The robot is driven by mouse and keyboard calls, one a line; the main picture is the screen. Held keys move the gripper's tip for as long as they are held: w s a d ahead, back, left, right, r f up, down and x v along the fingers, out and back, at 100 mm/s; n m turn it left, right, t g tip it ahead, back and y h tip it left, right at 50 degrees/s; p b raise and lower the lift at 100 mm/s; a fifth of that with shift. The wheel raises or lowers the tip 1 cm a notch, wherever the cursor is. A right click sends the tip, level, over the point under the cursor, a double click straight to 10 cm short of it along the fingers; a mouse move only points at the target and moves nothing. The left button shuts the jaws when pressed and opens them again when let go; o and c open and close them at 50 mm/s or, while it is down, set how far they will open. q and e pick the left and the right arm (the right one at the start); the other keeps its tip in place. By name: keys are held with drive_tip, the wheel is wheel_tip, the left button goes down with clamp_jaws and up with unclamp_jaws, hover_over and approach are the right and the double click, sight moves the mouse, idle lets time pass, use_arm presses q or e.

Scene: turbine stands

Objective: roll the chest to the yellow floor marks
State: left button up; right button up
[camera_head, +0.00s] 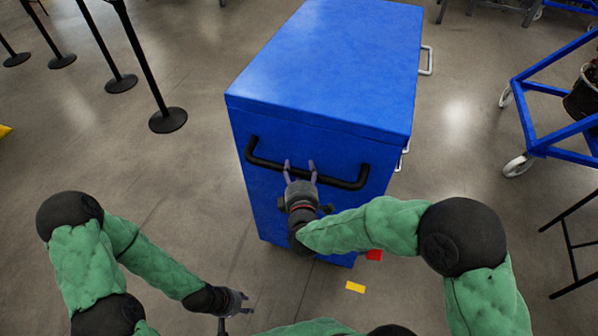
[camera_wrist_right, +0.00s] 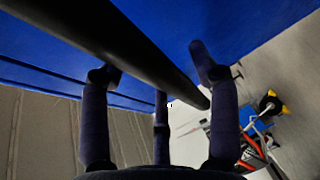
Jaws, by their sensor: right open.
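The blue chest (camera_head: 320,60) stands upright in the middle of the head view, with a black bar handle (camera_head: 345,183) across its near face. My right gripper (camera_head: 300,166) is at this handle, its fingers open and pointing at the chest. In the right wrist view the handle (camera_wrist_right: 130,50) runs diagonally across the open fingers, which are not closed on it. A yellow floor mark (camera_head: 355,287) lies on the floor just in front of the chest. My left gripper (camera_head: 243,303) hangs low at the bottom, away from the chest; its jaws are too small to judge.
A red floor mark (camera_head: 375,254) lies by the chest's near right corner. Black barrier posts (camera_head: 145,60) stand at left. A blue wheeled frame (camera_head: 540,140) stands at right. Another yellow patch (camera_head: 4,130) shows at the left edge.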

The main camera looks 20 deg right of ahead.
clamp_jaws()
drive_tip(key=shift+s+a+f+p, duration=0.1)
drive_tip(key=shift+s+a+p, duration=0.45)
drive_tip(key=shift+p, duration=0.4)
drive_tip(key=shift+s, duration=0.3)
drive_tip(key=shift+c, duration=0.2)
unclamp_jaws()
drive_tip(key=shift+o, duration=0.2)
drive_tip(key=shift+w+d, duration=0.1)
drive_tip(key=shift+w, duration=0.05)
drive_tip(key=v, duration=1.2)
